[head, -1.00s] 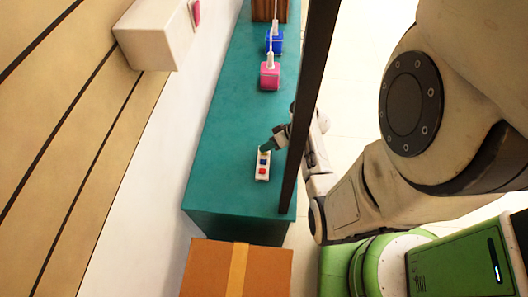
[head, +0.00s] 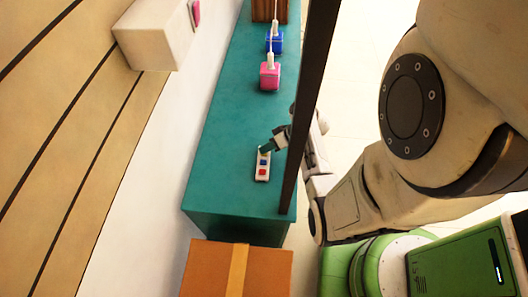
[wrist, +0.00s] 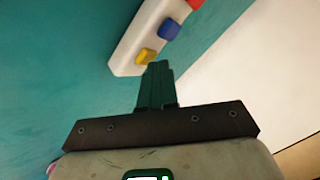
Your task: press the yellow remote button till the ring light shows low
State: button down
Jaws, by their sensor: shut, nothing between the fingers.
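The white remote (head: 262,179) lies on the teal surface, with a red button (head: 262,172) at its near end and a blue button (head: 264,162) behind it. In the wrist view the yellow button (wrist: 146,56) shows at the end of the remote closest to my gripper. In the head view my fingers hide it. My gripper (head: 264,150) is shut and empty at that end. In the wrist view its fingertips (wrist: 157,65) are right beside the yellow button; I cannot tell whether they touch it. I cannot make out a ring light in either view.
A pink block (head: 270,76) and a blue block (head: 275,42), each with a white top piece, stand farther back on the teal surface (head: 222,150). A dark post (head: 308,90) crosses in front of my arm. A cardboard box (head: 210,268) sits at the near end.

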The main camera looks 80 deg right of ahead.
jog(key=shift+r+p, duration=0.6)
jog(key=shift+r, duration=0.2)
notch_tip(320, 180, up, 5)
jog(key=p, duration=0.4)
jog(key=shift+p, duration=0.35)
dwell(3.6)
